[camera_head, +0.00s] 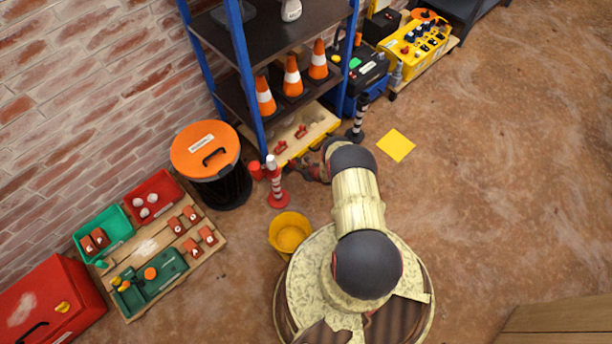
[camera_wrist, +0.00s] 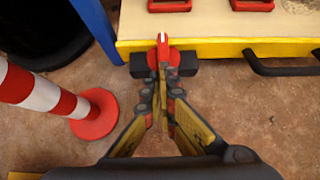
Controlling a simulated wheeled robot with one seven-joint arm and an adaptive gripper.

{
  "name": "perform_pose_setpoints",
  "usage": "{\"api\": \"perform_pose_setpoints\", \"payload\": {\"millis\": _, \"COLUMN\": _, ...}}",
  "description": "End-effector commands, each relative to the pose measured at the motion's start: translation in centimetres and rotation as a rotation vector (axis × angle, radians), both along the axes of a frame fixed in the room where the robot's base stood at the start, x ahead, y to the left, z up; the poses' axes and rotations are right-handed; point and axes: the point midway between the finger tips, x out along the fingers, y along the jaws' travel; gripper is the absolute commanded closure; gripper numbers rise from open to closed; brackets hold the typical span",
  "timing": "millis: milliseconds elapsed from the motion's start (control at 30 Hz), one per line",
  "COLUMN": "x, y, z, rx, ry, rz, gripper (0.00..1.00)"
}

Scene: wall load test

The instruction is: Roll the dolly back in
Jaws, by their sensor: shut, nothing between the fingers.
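The dolly (camera_head: 318,133) has a wooden top and yellow edge, and sits low under the blue-posted shelf. In the wrist view its yellow front edge (camera_wrist: 220,46) crosses the top, with a black handle (camera_wrist: 283,69) at the right. A caster with a red part and white-marked tab (camera_wrist: 162,50) shows below that edge. My gripper (camera_wrist: 163,88) is shut and empty, its fingertips just in front of the red caster part; I cannot tell whether they touch. In the head view my gripper (camera_head: 312,171) is low beside the dolly, partly hidden by my arm.
A red-white post (camera_head: 276,184) stands left of my gripper and a black-white post (camera_head: 358,120) to its right. A yellow bucket (camera_head: 289,232), an orange-lidded bin (camera_head: 206,151) and a yellow floor square (camera_head: 396,145) are near.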

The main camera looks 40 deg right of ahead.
Motion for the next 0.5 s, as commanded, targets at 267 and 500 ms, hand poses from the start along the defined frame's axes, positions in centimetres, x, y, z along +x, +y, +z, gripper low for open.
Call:
{"api": "perform_pose_setpoints", "payload": {"millis": 267, "x": 2.5, "y": 0.2, "z": 0.0, "rx": 0.000, "ry": 0.000, "rz": 0.001, "gripper": 1.00}}
{"api": "perform_pose_setpoints", "payload": {"millis": 500, "x": 2.9, "y": 0.2, "z": 0.1, "rx": -0.001, "ry": -0.001, "rz": 0.001, "gripper": 1.00}}
